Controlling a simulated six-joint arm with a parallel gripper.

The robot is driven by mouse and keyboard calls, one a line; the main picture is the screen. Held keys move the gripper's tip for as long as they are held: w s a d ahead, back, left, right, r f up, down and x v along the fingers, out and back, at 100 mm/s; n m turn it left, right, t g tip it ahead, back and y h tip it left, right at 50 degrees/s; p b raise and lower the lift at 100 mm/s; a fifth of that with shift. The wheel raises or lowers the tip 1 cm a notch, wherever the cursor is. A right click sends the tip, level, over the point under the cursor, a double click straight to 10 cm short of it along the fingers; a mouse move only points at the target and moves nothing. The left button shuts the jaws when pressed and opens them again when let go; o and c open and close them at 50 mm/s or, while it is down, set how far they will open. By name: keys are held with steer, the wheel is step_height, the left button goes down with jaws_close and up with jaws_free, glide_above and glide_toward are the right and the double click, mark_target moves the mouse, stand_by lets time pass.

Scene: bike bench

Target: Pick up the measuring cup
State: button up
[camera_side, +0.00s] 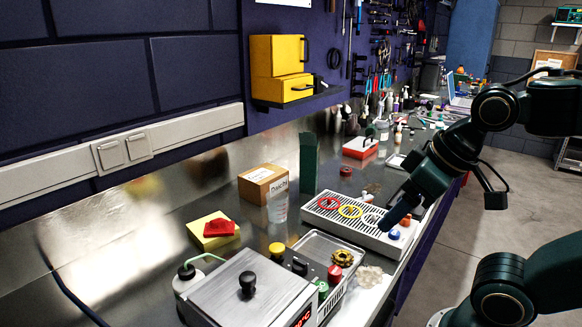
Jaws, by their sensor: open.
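The measuring cup (278,204) is a clear plastic beaker with faint markings and a dark label near its rim. It stands upright on the metal bench, in front of a cardboard box. My gripper (392,217) is at the right, pointing down and left above the white tray with coloured rings. It is open, and nothing shows between its fingers. It is well to the right of the cup and not touching it.
A cardboard box (262,185) and a tall dark green block (309,163) stand behind the cup. A white ringed tray (340,222) lies to its right. A metal-lidded heater (245,290) and a metal tray (312,240) are in front. Yellow and red pads (213,230) lie left.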

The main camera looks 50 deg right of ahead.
stand_by(0.4)
steer(key=shift+o, duration=1)
steer(key=shift+w, duration=0.1)
